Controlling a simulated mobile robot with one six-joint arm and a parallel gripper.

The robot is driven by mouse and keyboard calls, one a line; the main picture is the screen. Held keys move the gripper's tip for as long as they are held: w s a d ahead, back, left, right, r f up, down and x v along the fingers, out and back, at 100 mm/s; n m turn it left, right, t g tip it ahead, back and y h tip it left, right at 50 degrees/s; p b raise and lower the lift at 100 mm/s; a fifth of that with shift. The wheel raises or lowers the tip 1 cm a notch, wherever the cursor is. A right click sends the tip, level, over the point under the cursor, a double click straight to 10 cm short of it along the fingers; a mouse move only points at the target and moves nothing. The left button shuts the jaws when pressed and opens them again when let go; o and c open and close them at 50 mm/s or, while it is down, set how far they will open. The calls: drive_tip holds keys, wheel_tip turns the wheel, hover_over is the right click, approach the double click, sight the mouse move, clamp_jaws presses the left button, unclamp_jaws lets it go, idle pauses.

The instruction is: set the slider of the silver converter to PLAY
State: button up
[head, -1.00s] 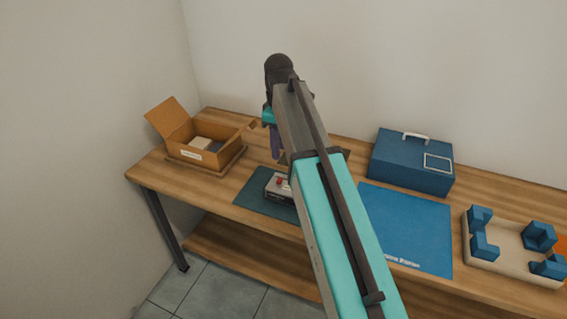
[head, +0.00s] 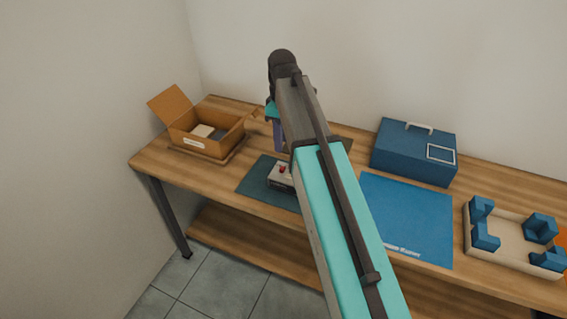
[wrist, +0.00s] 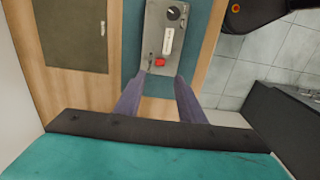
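The silver converter (wrist: 154,28) lies on a dark teal mat (wrist: 132,60). In the wrist view its top carries a black knob (wrist: 173,13), a pale labelled strip (wrist: 168,40) and a red part (wrist: 160,62) near the end closest to me. The lettering is too small to read, and I cannot tell the slider's setting. In the head view the converter (head: 280,180) is partly hidden behind my arm. My gripper (wrist: 162,80) is open, its two purple fingers apart with nothing between them, their tips at the converter's near end in the wrist view. I cannot tell whether they touch it.
An open cardboard box (head: 212,144) stands on the left of the wooden table (head: 165,160). A blue case (head: 410,155), a blue mat (head: 415,220) and a cream tray with blue corner blocks (head: 510,245) are on the right. A wall runs behind.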

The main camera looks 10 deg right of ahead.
sight(282, 168)
drive_tip(key=shift+f+p, duration=1)
drive_tip(key=shift+f, duration=4.45)
drive_tip(key=shift+c, duration=0.2)
clamp_jaws()
